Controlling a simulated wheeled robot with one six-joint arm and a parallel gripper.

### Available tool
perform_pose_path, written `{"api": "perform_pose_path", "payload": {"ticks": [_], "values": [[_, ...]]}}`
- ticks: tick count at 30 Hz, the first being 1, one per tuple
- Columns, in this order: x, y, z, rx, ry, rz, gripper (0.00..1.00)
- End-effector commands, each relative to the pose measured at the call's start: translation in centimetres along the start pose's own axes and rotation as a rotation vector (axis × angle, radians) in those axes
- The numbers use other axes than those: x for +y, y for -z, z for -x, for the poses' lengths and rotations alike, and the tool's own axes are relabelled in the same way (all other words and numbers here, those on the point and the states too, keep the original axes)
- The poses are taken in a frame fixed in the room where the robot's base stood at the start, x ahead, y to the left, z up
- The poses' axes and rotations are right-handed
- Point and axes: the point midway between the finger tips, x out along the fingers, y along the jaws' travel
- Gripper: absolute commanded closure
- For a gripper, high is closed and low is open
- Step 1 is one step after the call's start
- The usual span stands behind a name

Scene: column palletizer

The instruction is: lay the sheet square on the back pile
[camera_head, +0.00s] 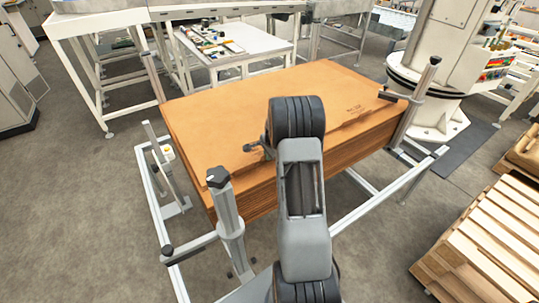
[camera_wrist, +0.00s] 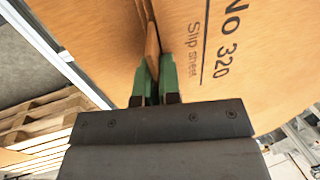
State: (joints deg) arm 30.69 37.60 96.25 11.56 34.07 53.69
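A brown slip sheet with printed text (camera_head: 352,98) lies on top of a pile of brown sheets (camera_head: 350,144) inside a metal frame. Its near edge shows as a slightly uneven line; whether it is square to the pile is hard to tell. The sheet also fills the upper right of the wrist view, with "No 320 Slip sheet" on it (camera_wrist: 255,60). My gripper (camera_wrist: 153,75) has green fingers close together with a thin brown edge of sheet between them. In the head view my arm hides the gripper and the middle of the near edge.
Metal posts stand at the pile's corners, such as the near left post (camera_head: 227,205) and the right post (camera_head: 420,95). Wooden pallets (camera_head: 490,240) lie at the lower right. A white table (camera_head: 232,45) stands behind. Grey floor is clear at the left.

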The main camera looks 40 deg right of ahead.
Motion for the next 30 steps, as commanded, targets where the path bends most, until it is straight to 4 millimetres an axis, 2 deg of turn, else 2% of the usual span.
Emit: {"api": "perform_pose_path", "payload": {"ticks": [6, 7, 15, 24, 30], "values": [[0.1, 0.0, -0.3, 0.0, 0.001, 0.0, 1.0], [0.0, 0.0, -0.2, 0.0, 0.001, 0.0, 0.92], [0.1, 0.0, -0.2, 0.0, 0.0, 0.0, 0.66], [0.1, 0.0, 0.0, 0.0, 0.0, 0.0, 0.65], [0.0, 0.1, 2.7, 0.002, 0.003, 0.0, 0.65]]}}
